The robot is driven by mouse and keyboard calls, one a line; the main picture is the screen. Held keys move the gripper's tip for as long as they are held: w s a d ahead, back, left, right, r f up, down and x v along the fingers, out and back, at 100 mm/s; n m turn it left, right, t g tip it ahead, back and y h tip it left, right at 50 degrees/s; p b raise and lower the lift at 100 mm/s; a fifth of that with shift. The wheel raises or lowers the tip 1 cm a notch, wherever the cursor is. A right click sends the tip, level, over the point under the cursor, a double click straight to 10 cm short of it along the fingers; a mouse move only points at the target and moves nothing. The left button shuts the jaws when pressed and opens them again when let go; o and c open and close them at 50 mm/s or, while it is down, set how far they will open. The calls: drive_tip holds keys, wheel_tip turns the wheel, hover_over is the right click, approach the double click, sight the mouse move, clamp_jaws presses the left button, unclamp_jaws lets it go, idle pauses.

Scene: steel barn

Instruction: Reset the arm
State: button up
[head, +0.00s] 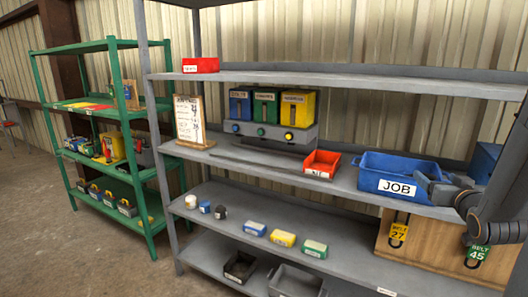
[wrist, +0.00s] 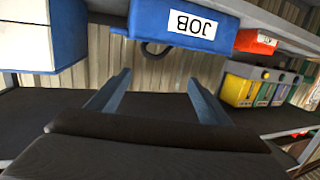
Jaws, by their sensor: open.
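My gripper (head: 436,186) is at the right side of the grey shelf, in front of the right end of the blue JOB bin (head: 372,183). In the wrist view my gripper (wrist: 160,77) shows two spread fingers with nothing between them. That view is upside down, with the JOB bin (wrist: 150,15) at its top. I cannot tell whether the fingers touch the bin. My arm comes in from the right edge of the head view.
A red bin (head: 322,164) sits left of the JOB bin. Blue, green and yellow dispensers (head: 268,108) stand further left. Belts with tags (head: 398,232) hang on a wooden board below my gripper. A green rack (head: 118,115) stands at the left; the floor before it is clear.

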drive_tip(key=s+a+f+n+g+y, duration=0.1)
drive_tip(key=s+a+f+g, duration=0.15)
drive_tip(key=a+f, duration=0.4)
drive_tip(key=s+a+f+g+y+b, duration=0.1)
drive_tip(key=s+a+f+g, duration=0.2)
drive_tip(key=a, duration=0.6)
drive_tip(key=s+a+f+n+g+y, duration=0.1)
drive_tip(key=a+f+g, duration=0.3)
drive_tip(key=a, duration=0.4)
drive_tip(key=s+a+f+n+g+y, duration=0.1)
drive_tip(key=s+a+g, duration=0.4)
drive_tip(key=s+a, duration=0.5)
drive_tip(key=shift+s+f+y+b, duration=0.3)
drive_tip(key=shift+s+f+b, duration=0.25)
drive_tip(key=shift+s, duration=0.3)
